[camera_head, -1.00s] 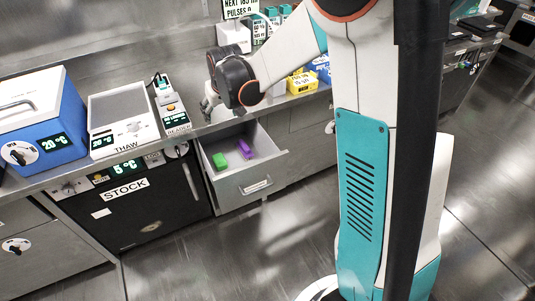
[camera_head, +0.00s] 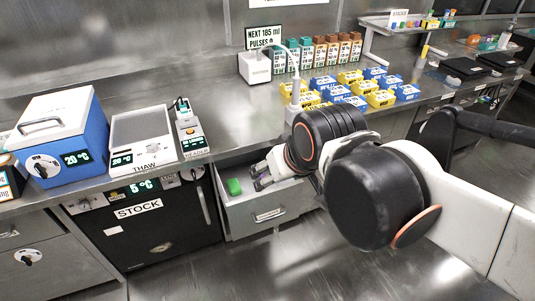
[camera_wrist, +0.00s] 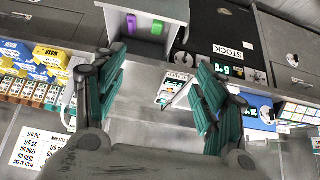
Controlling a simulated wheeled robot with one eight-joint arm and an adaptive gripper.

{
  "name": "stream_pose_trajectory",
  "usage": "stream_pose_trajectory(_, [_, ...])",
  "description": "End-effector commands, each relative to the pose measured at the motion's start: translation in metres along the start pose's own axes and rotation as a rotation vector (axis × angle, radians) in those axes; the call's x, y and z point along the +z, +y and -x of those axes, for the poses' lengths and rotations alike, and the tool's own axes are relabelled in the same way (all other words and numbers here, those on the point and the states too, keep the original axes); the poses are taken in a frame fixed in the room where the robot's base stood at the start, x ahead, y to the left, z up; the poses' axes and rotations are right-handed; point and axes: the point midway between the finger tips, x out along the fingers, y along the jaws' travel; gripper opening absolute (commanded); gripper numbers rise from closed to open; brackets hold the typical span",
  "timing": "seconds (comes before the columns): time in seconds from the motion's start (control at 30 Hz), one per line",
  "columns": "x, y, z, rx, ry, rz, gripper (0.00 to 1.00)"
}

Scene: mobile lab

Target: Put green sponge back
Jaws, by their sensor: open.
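The green sponge (camera_head: 234,187) lies in the open drawer (camera_head: 268,216) under the counter, toward its left side. In the wrist view the sponge (camera_wrist: 157,28) shows near the top, inside the drawer (camera_wrist: 148,8), with a purple item (camera_wrist: 131,24) beside it.
A STOCK unit (camera_head: 146,232) stands left of the drawer. On the counter are a blue cooler (camera_head: 75,145), a THAW unit (camera_head: 143,140) and a READER (camera_head: 188,130). Blue and yellow boxes (camera_head: 350,90) fill the counter at the right.

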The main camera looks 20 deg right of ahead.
Motion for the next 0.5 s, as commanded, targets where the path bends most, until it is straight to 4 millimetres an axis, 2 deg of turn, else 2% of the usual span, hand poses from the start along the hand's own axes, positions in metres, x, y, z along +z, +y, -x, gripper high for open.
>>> stream_pose_trajectory(0.1, [0.020,0.000,0.006,0.000,0.008,0.000,0.65])
stream_pose_trajectory(0.2, [0.029,0.000,0.009,0.000,0.013,0.000,0.65])
stream_pose_trajectory(0.5, [0.031,0.000,0.009,0.000,0.015,0.000,0.65])
